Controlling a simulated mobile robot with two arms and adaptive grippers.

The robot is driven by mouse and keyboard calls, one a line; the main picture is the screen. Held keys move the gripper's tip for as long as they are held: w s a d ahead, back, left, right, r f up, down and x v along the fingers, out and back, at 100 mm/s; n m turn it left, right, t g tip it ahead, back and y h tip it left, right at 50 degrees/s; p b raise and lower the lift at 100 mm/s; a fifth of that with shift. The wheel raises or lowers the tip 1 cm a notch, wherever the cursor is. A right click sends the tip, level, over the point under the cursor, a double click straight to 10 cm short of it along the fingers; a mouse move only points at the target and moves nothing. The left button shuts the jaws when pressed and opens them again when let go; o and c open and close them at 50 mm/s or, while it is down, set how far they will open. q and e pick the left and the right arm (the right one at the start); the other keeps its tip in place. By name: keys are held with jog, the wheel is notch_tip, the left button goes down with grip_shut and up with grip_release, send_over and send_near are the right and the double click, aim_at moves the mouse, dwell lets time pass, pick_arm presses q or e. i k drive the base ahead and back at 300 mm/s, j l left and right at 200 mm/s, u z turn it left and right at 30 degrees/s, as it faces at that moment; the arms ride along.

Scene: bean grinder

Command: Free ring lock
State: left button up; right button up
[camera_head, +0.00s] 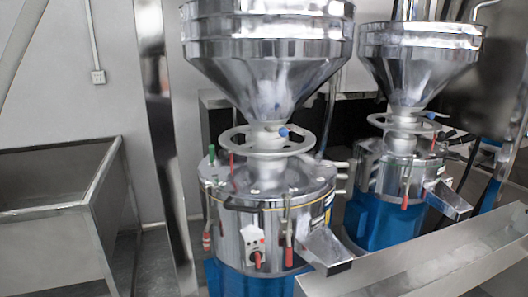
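A silver grinder (265,215) with a blue base stands near the middle. A grey ring handwheel (268,153) circles its neck under the metal hopper (268,65). A small blue-tipped knob (284,131) sits at the ring's upper right. Beside the ring at the left stand a green-tipped lever (211,153) and a red-tipped lever (231,163). Red clamp handles hang on the housing at the left (206,242) and the front (289,255). I cannot tell which part is the ring lock. Neither of my grippers is in view.
A second similar grinder (403,165) stands behind at the right. A metal trough (440,262) runs along the lower right, below the near grinder's spout (327,249). A steel bin (75,215) stands at the left. Open space shows around the near ring's left side.

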aim_at(211, 163)
jog(key=i+j+z, duration=0.15)
jog(key=j+z, duration=0.25)
jog(key=j, duration=0.2)
jog(key=j+z, duration=0.4)
jog(key=j, duration=0.15)
jog(key=j+z, duration=0.4)
jog(key=j, duration=0.7)
jog(key=k+j, duration=0.15)
jog(key=j, duration=0.35)
jog(key=j+z, duration=0.1)
jog(key=j, duration=0.4)
jog(key=k+j, duration=0.15)
jog(key=j, duration=0.3)
